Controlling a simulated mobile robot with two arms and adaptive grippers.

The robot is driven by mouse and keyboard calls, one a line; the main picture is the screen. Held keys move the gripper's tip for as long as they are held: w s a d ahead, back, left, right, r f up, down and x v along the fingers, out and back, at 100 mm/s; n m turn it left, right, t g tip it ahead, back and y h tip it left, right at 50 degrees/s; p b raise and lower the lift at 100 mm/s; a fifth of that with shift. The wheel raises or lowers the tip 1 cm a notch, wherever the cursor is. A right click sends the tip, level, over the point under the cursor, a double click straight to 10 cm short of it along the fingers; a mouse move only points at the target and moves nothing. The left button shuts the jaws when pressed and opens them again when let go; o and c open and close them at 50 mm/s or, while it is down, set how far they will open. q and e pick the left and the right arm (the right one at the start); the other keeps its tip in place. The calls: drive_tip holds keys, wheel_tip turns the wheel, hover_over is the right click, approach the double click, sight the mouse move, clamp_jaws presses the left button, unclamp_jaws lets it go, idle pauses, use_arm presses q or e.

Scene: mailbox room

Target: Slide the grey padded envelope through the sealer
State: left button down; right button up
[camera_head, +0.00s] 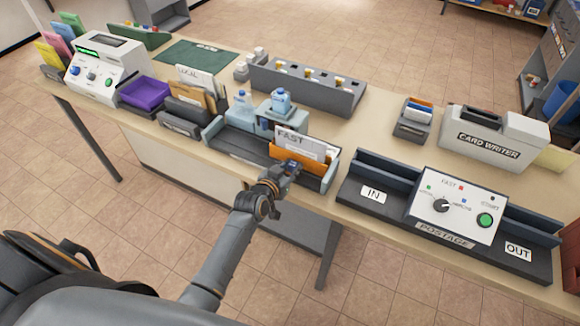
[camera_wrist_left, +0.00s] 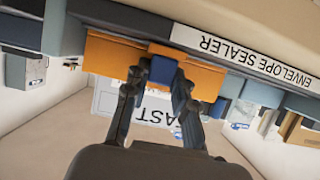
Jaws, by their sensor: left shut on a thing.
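In the wrist view the left fingers (camera_wrist_left: 160,82) are shut on a small dark blue block (camera_wrist_left: 163,69) against the orange sheet (camera_wrist_left: 205,75). I cannot make out a grey padded envelope. My right gripper is out of view.
The postage machine (camera_head: 455,205) with IN and OUT trays stands to the right. A card writer (camera_head: 490,140) is behind it. A "LOCAL" holder (camera_head: 188,105) and a purple tray (camera_head: 145,93) stand left. A small table strip is bare between sealer and postage machine.

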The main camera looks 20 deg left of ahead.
use_arm(q)
drive_tip(key=shift+d, duration=0.2)
drive_tip(key=c, duration=1.1)
unclamp_jaws()
drive_tip(key=shift+d, duration=0.1)
drive_tip(key=shift+s, duration=0.1)
drive_tip(key=v, duration=1.2)
